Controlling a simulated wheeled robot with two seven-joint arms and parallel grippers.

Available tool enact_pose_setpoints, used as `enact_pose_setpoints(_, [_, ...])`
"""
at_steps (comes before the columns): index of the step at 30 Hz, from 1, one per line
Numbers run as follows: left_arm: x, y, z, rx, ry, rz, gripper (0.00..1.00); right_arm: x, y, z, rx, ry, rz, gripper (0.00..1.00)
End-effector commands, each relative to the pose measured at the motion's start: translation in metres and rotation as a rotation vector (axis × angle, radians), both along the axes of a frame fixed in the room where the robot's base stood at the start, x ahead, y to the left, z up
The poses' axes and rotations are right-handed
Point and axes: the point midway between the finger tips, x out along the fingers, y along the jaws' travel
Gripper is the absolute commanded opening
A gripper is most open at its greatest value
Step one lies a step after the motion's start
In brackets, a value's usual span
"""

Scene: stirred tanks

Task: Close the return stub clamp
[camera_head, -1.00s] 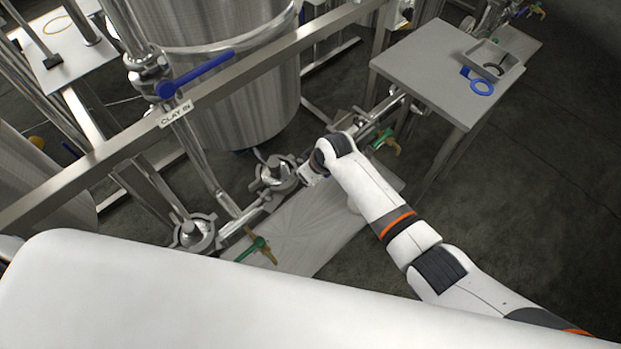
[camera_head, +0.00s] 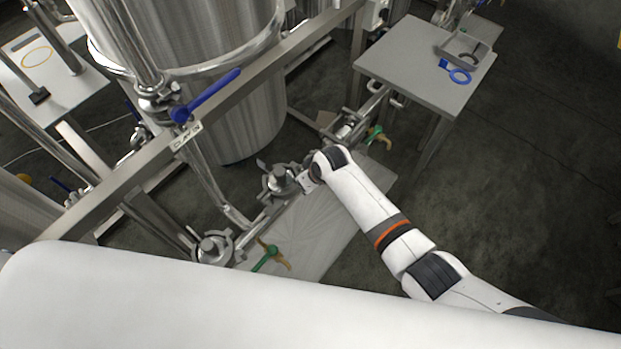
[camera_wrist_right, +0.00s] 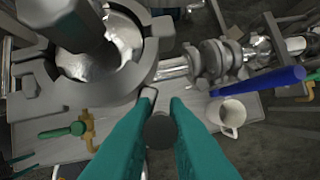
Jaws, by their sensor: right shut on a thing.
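A grey clamp (camera_head: 279,181) sits around a pipe stub on the low pipework below the tank; I take it as the return stub clamp. In the right wrist view its thick ring (camera_wrist_right: 62,92) fills the upper left, around a shiny pipe. My right gripper (camera_head: 306,178) is beside the clamp's right side. In the wrist view its teal fingers (camera_wrist_right: 162,104) are shut on a dark round knob (camera_wrist_right: 160,131), close to the clamp's edge. Whether the knob joins the clamp is hidden, and I cannot tell if the clamp's halves meet. My left gripper is not in view.
Another clamp (camera_head: 213,248) is lower left, near a green-handled valve (camera_head: 266,257). The steel tank (camera_head: 235,115) and frame rail (camera_head: 250,85) stand behind. A grey table (camera_head: 415,62) with a tray and blue ring is upper right. Floor at right is clear.

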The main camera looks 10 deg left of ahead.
Motion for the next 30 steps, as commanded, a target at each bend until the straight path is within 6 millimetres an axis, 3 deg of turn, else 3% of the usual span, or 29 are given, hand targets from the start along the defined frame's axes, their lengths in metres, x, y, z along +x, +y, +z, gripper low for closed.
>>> enact_pose_setpoints(1, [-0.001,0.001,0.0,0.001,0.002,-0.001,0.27,0.001,0.004,0.003,0.011,-0.007,0.002,0.0])
enact_pose_setpoints(2, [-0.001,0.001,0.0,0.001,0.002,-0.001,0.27,0.001,0.004,0.003,0.011,-0.007,0.002,0.18])
enact_pose_setpoints(3, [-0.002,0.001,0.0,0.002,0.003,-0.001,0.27,0.001,0.004,0.003,0.011,-0.007,0.002,0.22])
enact_pose_setpoints(11, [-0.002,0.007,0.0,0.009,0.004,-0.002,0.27,0.0,0.002,0.002,0.006,-0.002,0.002,0.22])
enact_pose_setpoints(16, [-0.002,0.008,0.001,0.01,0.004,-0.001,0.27,-0.003,-0.002,0.012,0.005,-0.003,0.002,0.22])
enact_pose_setpoints(30, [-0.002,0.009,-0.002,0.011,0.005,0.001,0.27,-0.021,-0.024,0.083,0.008,-0.007,0.001,0.22])
